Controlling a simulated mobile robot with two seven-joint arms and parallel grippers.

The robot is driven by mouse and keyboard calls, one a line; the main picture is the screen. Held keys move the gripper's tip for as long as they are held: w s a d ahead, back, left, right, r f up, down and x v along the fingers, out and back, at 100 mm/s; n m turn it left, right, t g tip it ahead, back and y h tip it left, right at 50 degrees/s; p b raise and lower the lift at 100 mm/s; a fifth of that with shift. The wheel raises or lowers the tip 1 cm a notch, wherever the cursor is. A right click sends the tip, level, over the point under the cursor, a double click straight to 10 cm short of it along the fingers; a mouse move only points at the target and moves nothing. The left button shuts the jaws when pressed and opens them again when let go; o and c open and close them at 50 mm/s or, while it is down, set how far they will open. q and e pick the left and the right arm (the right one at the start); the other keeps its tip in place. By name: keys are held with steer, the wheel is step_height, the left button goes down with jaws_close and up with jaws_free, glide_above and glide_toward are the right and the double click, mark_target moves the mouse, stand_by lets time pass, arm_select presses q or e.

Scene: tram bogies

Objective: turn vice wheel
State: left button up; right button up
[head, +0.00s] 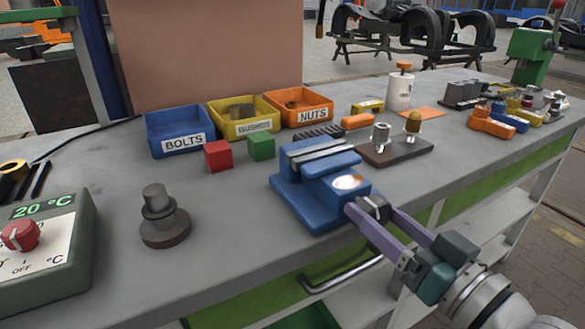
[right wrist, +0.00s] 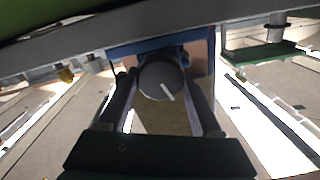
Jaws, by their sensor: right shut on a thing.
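The blue vice (head: 318,190) stands on the grey workbench near its front edge. Its wheel (head: 372,206) faces the front edge, and in the right wrist view it is a dark grey disc (right wrist: 162,80) with a white mark pointing to the lower right. My right gripper (head: 374,212) reaches in from the lower right, with its two purple fingers on either side of the wheel. It is shut on the wheel, and the fingers cover part of it in the head view. My left gripper does not show in either view.
Blue, yellow and orange bins (head: 305,107) stand behind the vice. Red (head: 218,156) and green (head: 261,146) blocks lie left of it. A brown board (head: 400,152) with fittings lies to the right. A bench handle (head: 342,278) is below the vice.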

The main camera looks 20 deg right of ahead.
steer(key=n, duration=0.5)
steer(key=shift+a+n+p, duration=0.1)
steer(key=shift+n+p, duration=0.2)
steer(key=n, duration=0.9)
steer(key=shift+a+f+n, duration=0.15)
steer(key=shift+n, duration=0.25)
steer(key=n+b, duration=0.1)
steer(key=n, duration=0.4)
steer(key=shift+f+b, duration=0.1)
steer(key=shift+b, duration=0.25)
steer(key=n+b, duration=0.1)
steer(key=n, duration=0.4)
steer(key=shift+f+b, duration=0.1)
steer(key=shift+b, duration=0.2)
steer(key=n+b, duration=0.2)
steer(key=n, duration=0.3)
steer(key=shift+f+b, duration=0.15)
steer(key=shift+b, duration=0.15)
steer(key=n+b, duration=0.3)
steer(key=n, duration=0.3)
steer(key=shift+n, duration=0.4)
steer(key=n, duration=0.1)
steer(key=n+b, duration=0.2)
steer(key=n, duration=0.1)
steer(key=shift+d, duration=0.25)
